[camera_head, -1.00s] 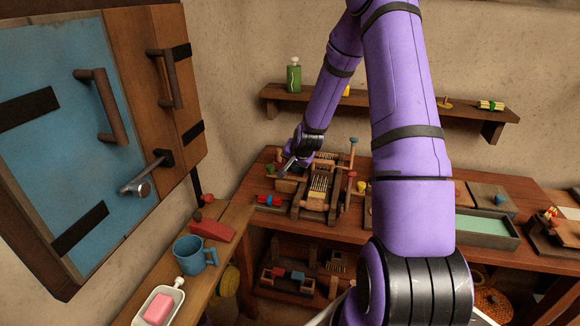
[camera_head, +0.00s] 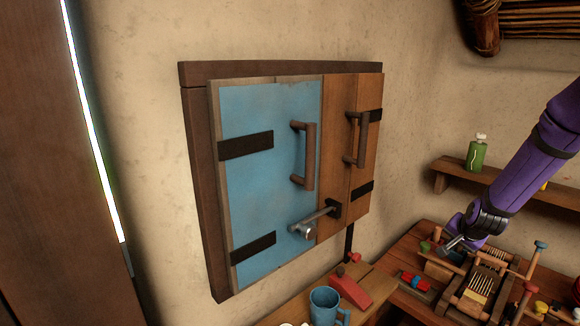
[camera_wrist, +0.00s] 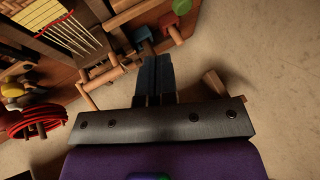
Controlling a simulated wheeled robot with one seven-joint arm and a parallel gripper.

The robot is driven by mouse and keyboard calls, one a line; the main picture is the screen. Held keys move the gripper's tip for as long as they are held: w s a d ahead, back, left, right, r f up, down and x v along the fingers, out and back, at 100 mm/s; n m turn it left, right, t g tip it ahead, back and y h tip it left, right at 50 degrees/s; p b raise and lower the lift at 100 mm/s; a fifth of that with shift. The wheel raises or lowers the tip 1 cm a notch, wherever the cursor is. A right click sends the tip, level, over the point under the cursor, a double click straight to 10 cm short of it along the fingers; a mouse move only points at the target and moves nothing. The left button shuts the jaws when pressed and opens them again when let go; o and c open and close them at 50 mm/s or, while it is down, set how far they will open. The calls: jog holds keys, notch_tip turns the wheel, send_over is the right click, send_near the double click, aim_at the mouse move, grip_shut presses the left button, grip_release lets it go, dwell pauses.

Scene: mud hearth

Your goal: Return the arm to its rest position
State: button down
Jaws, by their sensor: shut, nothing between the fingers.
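My purple arm (camera_head: 540,140) comes in from the right edge of the head view and slopes down to the left. My gripper (camera_head: 447,250) is at its lower end, over the back left of the wooden workbench (camera_head: 405,247), close to the wooden loom-like frame (camera_head: 480,285). In the wrist view my gripper (camera_wrist: 155,75) is shut, its two dark fingers together with nothing between them. The fingertips point towards a small blue piece (camera_wrist: 143,35) on a wooden part. I cannot tell whether they touch it.
A wall cabinet with a blue door (camera_head: 265,150) and metal-tipped handle (camera_head: 305,228) is at centre. Below it a ledge holds a blue mug (camera_head: 325,303) and a red block (camera_head: 350,288). A shelf (camera_head: 500,186) with a green bottle (camera_head: 477,153) is at right.

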jog(key=s+a+r+n, duration=0.2)
jog(key=s+a+r, duration=0.25)
jog(key=r, duration=0.25)
jog(key=s+a+r+n+g, duration=0.1)
jog(key=s+a+r+n, duration=0.15)
jog(key=a+r, duration=0.35)
jog(key=s+a+r+n, duration=0.2)
jog(key=s+a+r, duration=0.25)
jog(key=r, duration=0.35)
jog(key=s+a+r+n, duration=0.1)
jog(key=s+a+r, duration=0.1)
jog(key=s, duration=0.5)
jog(key=s+a+r+n+y, duration=0.1)
jog(key=s+a+r+n, duration=0.1)
jog(key=s, duration=0.6)
jog(key=s+a+r+n, duration=0.1)
jog(key=s+a+r, duration=0.1)
jog(key=s+r, duration=0.2)
jog(key=s, duration=0.3)
jog(key=shift+s+a+r+g+y, duration=0.2)
jog(key=shift+r+g+y, duration=0.1)
jog(key=shift+g, duration=0.1)
jog(key=shift+w, duration=0.1)
